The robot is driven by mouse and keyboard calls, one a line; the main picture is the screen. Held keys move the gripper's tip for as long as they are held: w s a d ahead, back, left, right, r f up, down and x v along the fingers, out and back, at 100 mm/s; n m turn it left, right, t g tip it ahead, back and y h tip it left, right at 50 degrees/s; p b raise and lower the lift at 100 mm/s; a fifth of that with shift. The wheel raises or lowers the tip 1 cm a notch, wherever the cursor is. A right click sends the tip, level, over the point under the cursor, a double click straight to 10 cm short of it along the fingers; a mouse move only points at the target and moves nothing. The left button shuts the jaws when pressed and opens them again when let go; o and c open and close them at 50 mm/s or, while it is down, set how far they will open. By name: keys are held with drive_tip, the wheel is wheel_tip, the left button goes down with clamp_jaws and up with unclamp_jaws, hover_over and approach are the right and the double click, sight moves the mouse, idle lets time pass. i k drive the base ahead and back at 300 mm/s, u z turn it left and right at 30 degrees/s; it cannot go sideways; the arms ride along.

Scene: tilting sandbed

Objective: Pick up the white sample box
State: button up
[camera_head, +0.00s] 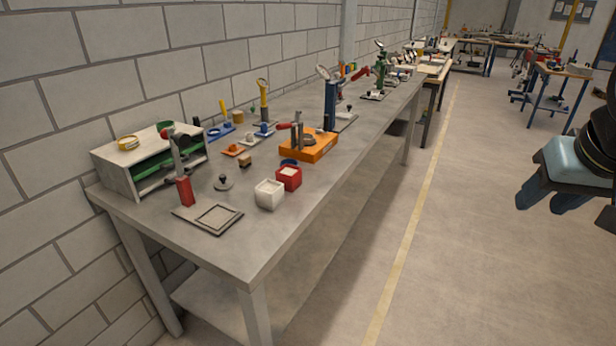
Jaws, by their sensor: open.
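The white sample box (269,195), a small open-topped cube, sits upright on the grey workbench (300,225) near its front edge. My gripper (546,201) is at the right side of the picture, over the floor and well away from the bench. Its dark blue fingers point down, and it is open with nothing seen between them. Part of my arm is cut off by the right edge.
An orange fixture (310,148) stands behind the red box. A flat square plate (208,218), a red-handled clamp (184,190) and a white shelf unit (118,172) are to the left. A block wall runs behind the bench. The bench's front corner is bare, and the nearby floor is clear.

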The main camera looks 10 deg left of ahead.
sight(270, 194)
drive_tip(key=u, duration=0.05)
drive_tip(key=i, duration=1.05)
drive_tip(key=u, duration=0.8)
